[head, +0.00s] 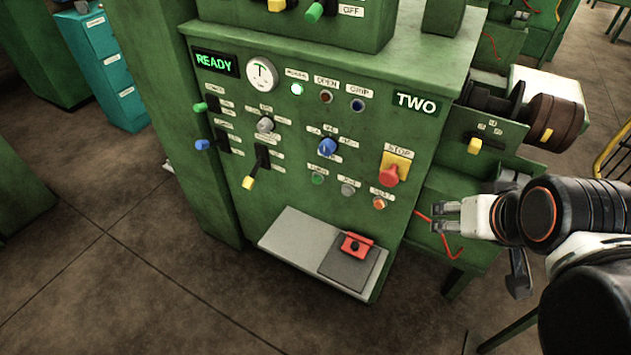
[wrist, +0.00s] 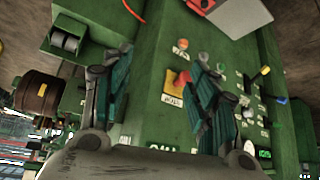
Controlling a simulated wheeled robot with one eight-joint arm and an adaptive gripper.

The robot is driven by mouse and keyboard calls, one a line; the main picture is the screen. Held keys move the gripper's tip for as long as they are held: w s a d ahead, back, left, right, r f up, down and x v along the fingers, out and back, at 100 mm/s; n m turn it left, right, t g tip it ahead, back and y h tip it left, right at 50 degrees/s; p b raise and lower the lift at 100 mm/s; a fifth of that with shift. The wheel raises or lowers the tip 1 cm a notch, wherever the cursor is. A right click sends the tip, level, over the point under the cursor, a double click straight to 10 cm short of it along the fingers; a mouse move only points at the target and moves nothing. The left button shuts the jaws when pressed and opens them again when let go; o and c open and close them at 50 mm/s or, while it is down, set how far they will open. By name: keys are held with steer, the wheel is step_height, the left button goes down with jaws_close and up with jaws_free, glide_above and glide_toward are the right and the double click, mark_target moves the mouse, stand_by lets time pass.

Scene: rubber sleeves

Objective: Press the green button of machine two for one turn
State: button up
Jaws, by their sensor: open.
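Machine two (head: 290,120) is a green cabinet with a "TWO" label (head: 415,103) and a lit "READY" display (head: 214,63). Its green button (head: 317,178) is at the left of a low row, beside a grey button (head: 348,189) and an orange button (head: 379,203). My gripper (head: 438,216) is open and empty, to the right of the panel and apart from the green button. In the wrist view the panel shows turned over between and beyond my open fingers (wrist: 164,55), with the orange button (wrist: 183,43) and the red stop button (wrist: 181,80).
The red stop button (head: 391,174) on a yellow plate sits above the orange button. A grey shelf (head: 300,243) with a red clamp-like part (head: 356,244) juts out below. A brown roller (head: 553,122) stands at the right. The floor in front is clear.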

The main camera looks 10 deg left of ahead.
jaws_close()
stand_by(1.2)
